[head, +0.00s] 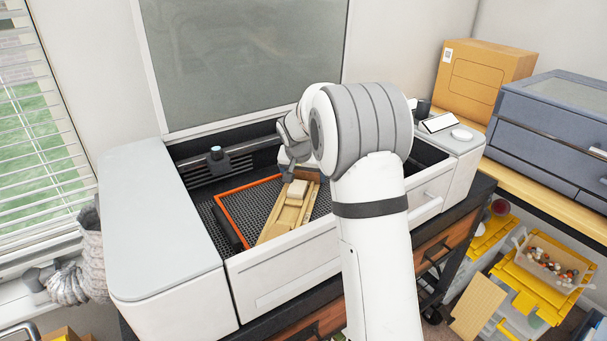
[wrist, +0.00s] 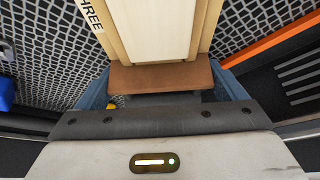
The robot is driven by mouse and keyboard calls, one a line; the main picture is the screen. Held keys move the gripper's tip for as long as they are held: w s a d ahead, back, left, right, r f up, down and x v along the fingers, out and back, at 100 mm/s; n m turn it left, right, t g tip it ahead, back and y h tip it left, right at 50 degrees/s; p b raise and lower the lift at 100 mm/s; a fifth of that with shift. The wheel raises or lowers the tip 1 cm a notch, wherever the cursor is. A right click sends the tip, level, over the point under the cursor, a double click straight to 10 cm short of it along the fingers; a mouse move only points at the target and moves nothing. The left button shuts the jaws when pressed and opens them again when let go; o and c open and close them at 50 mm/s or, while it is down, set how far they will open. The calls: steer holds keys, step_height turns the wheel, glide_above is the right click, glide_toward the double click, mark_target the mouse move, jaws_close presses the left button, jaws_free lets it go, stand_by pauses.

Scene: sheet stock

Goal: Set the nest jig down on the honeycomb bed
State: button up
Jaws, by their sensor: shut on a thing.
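The nest jig (head: 287,217) is a long pale wooden piece with raised strips and a block on top. In the wrist view the jig (wrist: 155,30) shows the letters "THREE" on its left strip and a brown end block (wrist: 160,77). My gripper (wrist: 162,88) is shut on this brown end, with a blue-grey finger at each side. In the head view my gripper (head: 288,174) is at the far end of the jig, partly hidden by my arm. The honeycomb bed (head: 250,204) is dark mesh beneath the jig. I cannot tell whether the jig touches it.
An orange strip (head: 232,222) edges part of the bed. The white machine's front wall (head: 285,270) stands close to the jig's near end. A dark rail (head: 212,168) crosses the back left, and the lid (head: 245,60) is raised.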

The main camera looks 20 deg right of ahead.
steer(key=shift+r, duration=0.35)
steer(key=o, duration=1.2)
steer(key=shift+p+v, duration=1.15)
steer(key=shift+v, duration=3.35)
